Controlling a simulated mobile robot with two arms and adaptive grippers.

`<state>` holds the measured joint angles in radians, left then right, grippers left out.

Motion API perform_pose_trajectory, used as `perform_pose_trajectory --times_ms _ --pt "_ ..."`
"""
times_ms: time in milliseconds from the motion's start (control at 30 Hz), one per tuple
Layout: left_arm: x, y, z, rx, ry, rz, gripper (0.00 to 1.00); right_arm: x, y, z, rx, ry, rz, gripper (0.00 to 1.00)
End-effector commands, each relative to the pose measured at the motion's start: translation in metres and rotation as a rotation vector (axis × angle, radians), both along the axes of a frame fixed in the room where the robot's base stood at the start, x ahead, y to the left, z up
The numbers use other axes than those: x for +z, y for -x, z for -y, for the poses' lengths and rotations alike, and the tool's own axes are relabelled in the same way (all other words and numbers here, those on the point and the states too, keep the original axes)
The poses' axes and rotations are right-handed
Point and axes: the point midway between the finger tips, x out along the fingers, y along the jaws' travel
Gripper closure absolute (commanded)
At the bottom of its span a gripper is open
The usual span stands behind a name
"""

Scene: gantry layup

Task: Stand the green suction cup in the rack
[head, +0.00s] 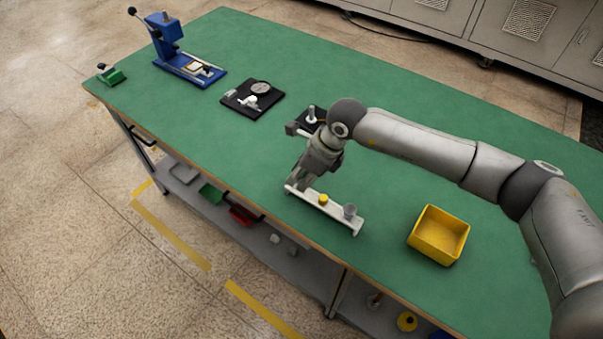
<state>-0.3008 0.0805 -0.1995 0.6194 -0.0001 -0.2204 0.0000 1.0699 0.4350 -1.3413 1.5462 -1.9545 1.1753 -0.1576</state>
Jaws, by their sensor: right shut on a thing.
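A white rack (335,213) lies near the front edge of the green table. A yellow suction cup (323,200) stands near its middle and a grey one (349,211) near its right end. My right gripper (301,182) points down at the rack's left end, fingers close to or over it. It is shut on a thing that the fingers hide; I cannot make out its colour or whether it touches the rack. I cannot pick out a green suction cup anywhere. My left gripper is not in view.
A yellow bin (438,236) stands to the right of the rack. Behind my gripper is a dark fixture with a white piece (312,114). Further left are a black plate with parts (240,101), a blue press (174,55) and a small green device (111,75). The table's back is clear.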

Motion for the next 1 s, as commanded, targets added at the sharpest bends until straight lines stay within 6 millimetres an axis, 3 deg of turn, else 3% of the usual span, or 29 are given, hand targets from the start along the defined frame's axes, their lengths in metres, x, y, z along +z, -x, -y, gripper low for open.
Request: perform_pose_trajectory --times_ms 1000 --pt "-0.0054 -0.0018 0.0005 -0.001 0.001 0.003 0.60 0.0005 0.0001 0.0000 0.000 0.000 0.000 1.00"
